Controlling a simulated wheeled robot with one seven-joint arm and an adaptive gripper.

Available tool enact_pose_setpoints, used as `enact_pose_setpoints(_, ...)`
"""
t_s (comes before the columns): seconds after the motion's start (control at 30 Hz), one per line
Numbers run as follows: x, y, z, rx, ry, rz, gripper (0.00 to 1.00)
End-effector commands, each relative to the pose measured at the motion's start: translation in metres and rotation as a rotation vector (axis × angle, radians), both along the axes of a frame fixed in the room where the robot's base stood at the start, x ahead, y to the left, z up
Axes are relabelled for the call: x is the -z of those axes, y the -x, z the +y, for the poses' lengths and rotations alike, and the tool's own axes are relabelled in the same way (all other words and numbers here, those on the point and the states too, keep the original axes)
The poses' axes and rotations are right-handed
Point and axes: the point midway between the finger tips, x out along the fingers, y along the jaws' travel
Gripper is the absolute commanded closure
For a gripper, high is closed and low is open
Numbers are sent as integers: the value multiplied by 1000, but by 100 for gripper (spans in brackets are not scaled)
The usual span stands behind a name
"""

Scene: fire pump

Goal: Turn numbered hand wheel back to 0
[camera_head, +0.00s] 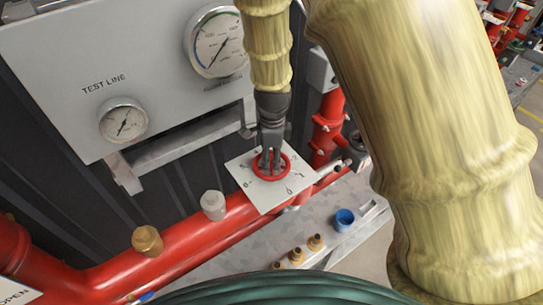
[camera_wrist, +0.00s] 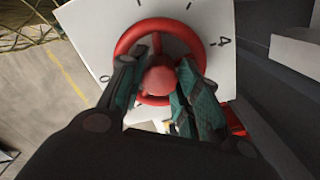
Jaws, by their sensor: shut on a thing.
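The red hand wheel (camera_head: 284,174) sits over a white square plate (camera_head: 246,171) with numbers around its edge. In the wrist view the red wheel (camera_wrist: 158,27) shows its rim, spokes and round hub, with the white plate (camera_wrist: 92,20) behind it. A 0 shows at the plate's left and a 4 at its right in that view. My gripper (camera_head: 270,168) points down at the wheel in the head view. In the wrist view my gripper's fingers (camera_wrist: 155,95) lie on both sides of the hub, shut on the wheel.
A red pipe (camera_head: 190,229) with a brass cap (camera_head: 147,241) and a grey cap (camera_head: 213,205) runs beside the plate. A panel with a TEST LINE gauge (camera_head: 123,121) and a larger gauge (camera_head: 216,42) stands behind. A blue cap (camera_head: 344,220) is on the grey ledge below.

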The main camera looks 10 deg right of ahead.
Motion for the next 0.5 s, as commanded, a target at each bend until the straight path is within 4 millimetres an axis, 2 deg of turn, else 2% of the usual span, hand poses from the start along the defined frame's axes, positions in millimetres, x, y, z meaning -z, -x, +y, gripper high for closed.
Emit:
enact_pose_setpoints(0.23, 1, -3, -2, 301, 27, -5, 96)
enact_pose_setpoints(0.5, 1, -4, -2, 357, 26, -6, 96)
